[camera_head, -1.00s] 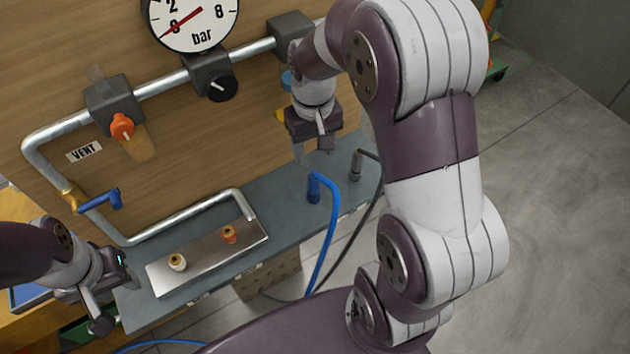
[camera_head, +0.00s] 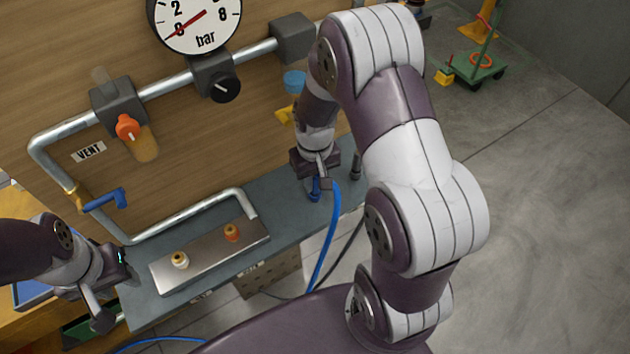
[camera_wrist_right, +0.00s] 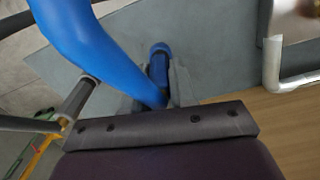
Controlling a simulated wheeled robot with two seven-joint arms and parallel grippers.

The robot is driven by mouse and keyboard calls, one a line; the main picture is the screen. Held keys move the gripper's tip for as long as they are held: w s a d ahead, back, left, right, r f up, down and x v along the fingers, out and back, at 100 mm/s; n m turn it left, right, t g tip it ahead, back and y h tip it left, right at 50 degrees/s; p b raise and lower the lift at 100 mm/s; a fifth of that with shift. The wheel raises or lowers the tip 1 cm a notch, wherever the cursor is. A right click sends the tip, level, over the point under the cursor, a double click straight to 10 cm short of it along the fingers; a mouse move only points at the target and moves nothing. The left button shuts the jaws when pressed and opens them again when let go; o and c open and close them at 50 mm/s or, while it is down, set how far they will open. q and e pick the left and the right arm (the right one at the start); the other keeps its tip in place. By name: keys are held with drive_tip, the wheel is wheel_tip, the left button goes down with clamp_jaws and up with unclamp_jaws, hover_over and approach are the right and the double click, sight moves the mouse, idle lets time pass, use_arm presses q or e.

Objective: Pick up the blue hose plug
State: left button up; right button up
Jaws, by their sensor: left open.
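The blue hose plug (camera_head: 314,190) stands upright on the grey bench, with a blue hose (camera_head: 328,240) curving from it to the floor. My right gripper (camera_head: 315,182) is lowered over the plug and partly hides it. In the right wrist view, the plug (camera_wrist_right: 159,66) lies between the grey fingers of this gripper (camera_wrist_right: 160,90). Whether the fingers press on it is unclear. The hose (camera_wrist_right: 95,45) passes over the left finger there. My left gripper (camera_head: 110,284) is open and empty at the bench's left end.
A metal plate (camera_head: 208,262) with a white-and-brown fitting (camera_head: 180,260) and an orange fitting (camera_head: 232,232) lies on the bench (camera_head: 284,205). A dark plug (camera_head: 356,166) stands right of the blue one. Pipes, valves and a gauge (camera_head: 195,20) line the wooden panel behind.

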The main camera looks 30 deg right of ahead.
drive_tip(key=shift+r, duration=0.1)
clamp_jaws()
drive_tip(key=shift+w+r, duration=0.1)
drive_tip(key=shift+r, duration=0.15)
drive_tip(key=r, duration=0.2)
drive_tip(key=s+r, duration=0.1)
drive_tip(key=r, duration=0.1)
drive_tip(key=shift+b, duration=0.35)
drive_tip(key=s+r, duration=0.6)
drive_tip(key=s, duration=0.4)
drive_tip(key=shift+s+d+r, duration=0.15)
drive_tip(key=shift+s+d, duration=0.15)
drive_tip(key=shift+s, duration=0.1)
wheel_tip(320, 180, up, 4)
drive_tip(key=p, duration=0.3)
drive_tip(key=shift+f, duration=0.25)
